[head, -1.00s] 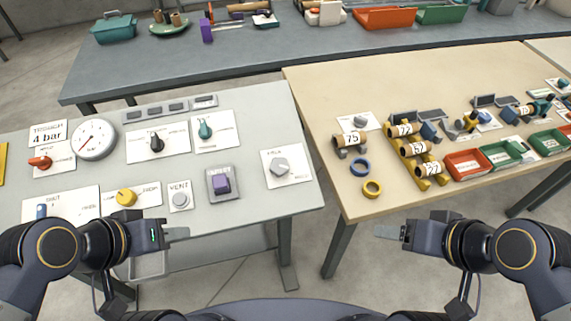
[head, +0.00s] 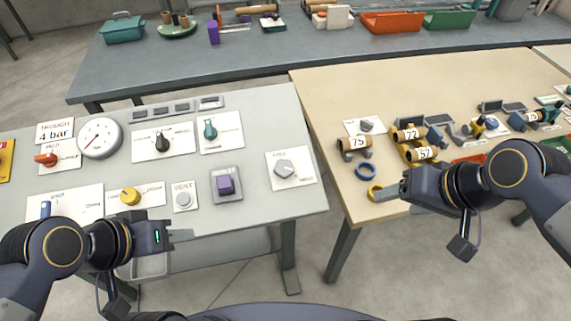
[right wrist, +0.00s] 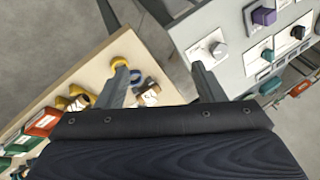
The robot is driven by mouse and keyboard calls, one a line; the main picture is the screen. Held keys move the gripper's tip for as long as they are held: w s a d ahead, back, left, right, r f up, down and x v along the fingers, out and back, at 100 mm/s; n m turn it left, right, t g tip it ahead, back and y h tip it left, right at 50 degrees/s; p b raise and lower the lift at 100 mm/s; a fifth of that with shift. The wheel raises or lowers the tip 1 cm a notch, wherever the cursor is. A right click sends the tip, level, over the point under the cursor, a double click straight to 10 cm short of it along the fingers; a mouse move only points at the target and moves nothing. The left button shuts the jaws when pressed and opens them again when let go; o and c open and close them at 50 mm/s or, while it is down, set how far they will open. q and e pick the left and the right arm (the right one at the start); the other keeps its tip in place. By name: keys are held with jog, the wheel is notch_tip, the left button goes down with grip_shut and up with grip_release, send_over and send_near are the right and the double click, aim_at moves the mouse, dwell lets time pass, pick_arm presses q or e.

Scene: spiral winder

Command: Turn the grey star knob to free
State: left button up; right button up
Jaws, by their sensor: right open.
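The grey star knob (head: 284,169) sits on a white label plate at the right end of the grey control table. The plate's lettering is too small to read surely. The knob also shows in the right wrist view (right wrist: 217,49), above and right of the finger tips. My right gripper (head: 386,192) is open and empty, over the front left corner of the wooden table, right of the knob and apart from it. Its two spread fingers show in the right wrist view (right wrist: 158,68). My left gripper (head: 182,237) is at the grey table's front edge; its jaw gap is not clear.
Left of the star knob is a purple button (head: 225,184) on a grey box, with a teal knob (head: 209,128) and a black knob (head: 162,141) behind. The wooden table holds cardboard rolls (head: 353,144) and a blue ring (head: 366,171). A gap separates the tables.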

jog(key=w+a+g+b, duration=0.1)
jog(key=w+a+g, duration=0.1)
jog(key=w+a, duration=0.7)
jog(key=m+g+h, duration=0.1)
jog(key=g+h, duration=0.1)
send_near(285, 166)
jog(key=shift+s+f+b, duration=0.25)
jog(key=shift+f+b, duration=0.15)
jog(key=shift+f, duration=0.05)
jog(key=shift+w+a+f, duration=0.1)
jog(key=shift+a+f, duration=0.15)
jog(key=f, duration=0.5)
jog(key=a+f, duration=0.1)
jog(key=f, duration=0.1)
jog(key=shift+w+f+p, duration=0.1)
jog(key=shift+f+p, duration=0.05)
jog(key=shift+p, duration=0.2)
jog(key=c, duration=1)
jog(key=shift+o, duration=0.2)
